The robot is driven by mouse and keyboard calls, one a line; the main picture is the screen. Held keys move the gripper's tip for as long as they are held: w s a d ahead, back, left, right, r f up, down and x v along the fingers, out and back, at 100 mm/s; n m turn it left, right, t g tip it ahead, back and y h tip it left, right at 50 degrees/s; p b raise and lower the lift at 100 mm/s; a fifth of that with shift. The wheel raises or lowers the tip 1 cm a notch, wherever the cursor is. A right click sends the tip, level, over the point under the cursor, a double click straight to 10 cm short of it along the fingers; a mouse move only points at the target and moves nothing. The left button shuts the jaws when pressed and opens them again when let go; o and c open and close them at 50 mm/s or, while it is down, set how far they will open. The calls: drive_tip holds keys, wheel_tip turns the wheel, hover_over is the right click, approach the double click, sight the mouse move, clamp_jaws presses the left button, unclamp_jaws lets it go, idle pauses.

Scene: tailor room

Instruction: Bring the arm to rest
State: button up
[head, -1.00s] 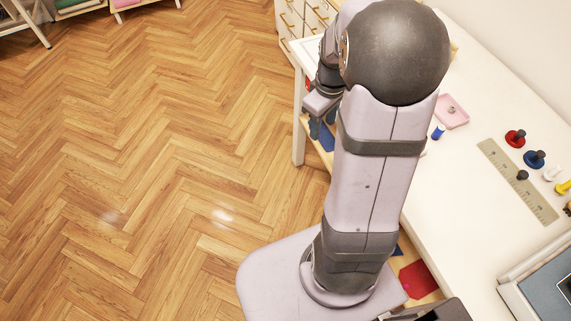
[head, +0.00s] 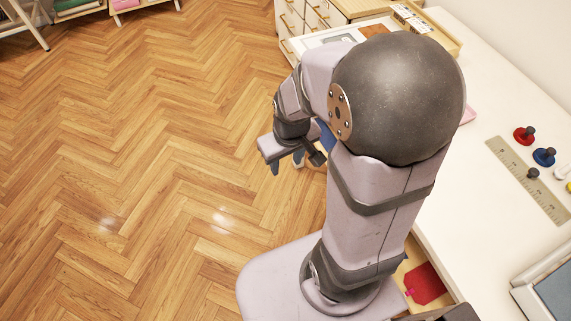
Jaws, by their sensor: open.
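My gripper (head: 286,166) hangs to the left of my arm in the head view, over the wooden floor and off the left edge of the white table. Its fingers point down and stand apart, and I see nothing between them. My arm is folded at the elbow, and its large dark joint covers part of the table. The arm hides part of the area just right of the gripper.
The white table (head: 462,204) runs along the right with a ruler (head: 528,180), a red spool (head: 522,136) and a blue spool (head: 543,158). A wooden tray (head: 440,38) and a drawer cabinet (head: 296,18) are at the back. The floor (head: 150,170) at left is clear.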

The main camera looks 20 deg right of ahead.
drive_tip(key=shift+a+f, duration=0.1)
idle(0.3)
drive_tip(key=s+a+r+m+g, duration=0.1)
drive_tip(key=s+a+g, duration=0.15)
drive_tip(key=s, duration=0.55)
wheel_tip(320, 180, down, 31)
drive_tip(key=b, duration=3.1)
drive_tip(key=shift+a+f+b, duration=0.2)
drive_tip(key=shift+b, duration=0.2)
drive_tip(key=shift+r+t, duration=0.1)
drive_tip(key=shift+t, duration=0.15)
